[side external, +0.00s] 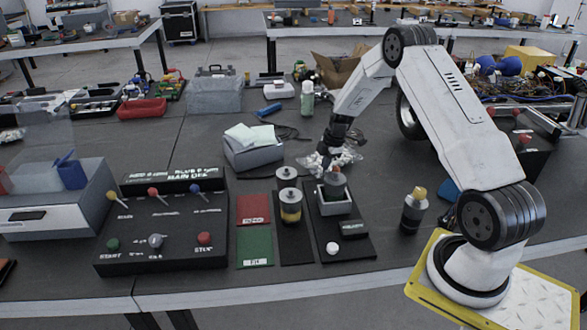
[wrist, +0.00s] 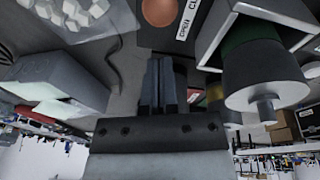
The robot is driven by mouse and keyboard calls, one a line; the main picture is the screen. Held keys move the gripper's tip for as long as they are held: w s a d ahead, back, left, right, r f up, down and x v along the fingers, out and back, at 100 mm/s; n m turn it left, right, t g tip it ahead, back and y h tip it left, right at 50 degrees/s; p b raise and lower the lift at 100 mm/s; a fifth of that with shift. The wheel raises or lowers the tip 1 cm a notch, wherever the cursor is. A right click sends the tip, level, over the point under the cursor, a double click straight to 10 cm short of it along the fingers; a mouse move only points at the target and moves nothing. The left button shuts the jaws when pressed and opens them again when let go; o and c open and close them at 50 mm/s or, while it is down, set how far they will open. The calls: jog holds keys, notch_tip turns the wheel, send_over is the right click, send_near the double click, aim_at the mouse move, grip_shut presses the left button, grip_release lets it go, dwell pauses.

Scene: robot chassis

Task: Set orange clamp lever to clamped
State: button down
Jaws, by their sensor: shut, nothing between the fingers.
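In the wrist view an orange-brown ball knob (wrist: 158,12), apparently the clamp lever's, shows at the top edge. A white label (wrist: 184,24) reading "OPEN" and the start of "CL" lies beside it. The lever's shaft and setting cannot be told. My gripper (wrist: 160,62) is shut and empty, and the knob appears ahead of its fingertips, apart from them in the picture. In the side view my gripper (side external: 323,168) is low behind the grey square fixture (side external: 336,208). I cannot make out the orange knob for sure there.
A dark cylinder with a grey top (side external: 335,180) stands in the fixture, close to my gripper. Two round-topped cylinders (side external: 290,205) stand to the left. A bag of white pieces (side external: 345,156) and a grey box (side external: 252,152) lie nearby. A bottle (side external: 412,213) stands right.

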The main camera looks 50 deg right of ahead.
jog(key=shift+r, duration=0.1)
jog(key=shift+r, duration=0.65)
jog(key=s+d+r, duration=0.3)
jog(key=s+r, duration=0.1)
jog(key=r, duration=0.4)
jog(key=shift+s+d, duration=0.35)
jog(key=shift+s, duration=0.05)
dwell(0.4)
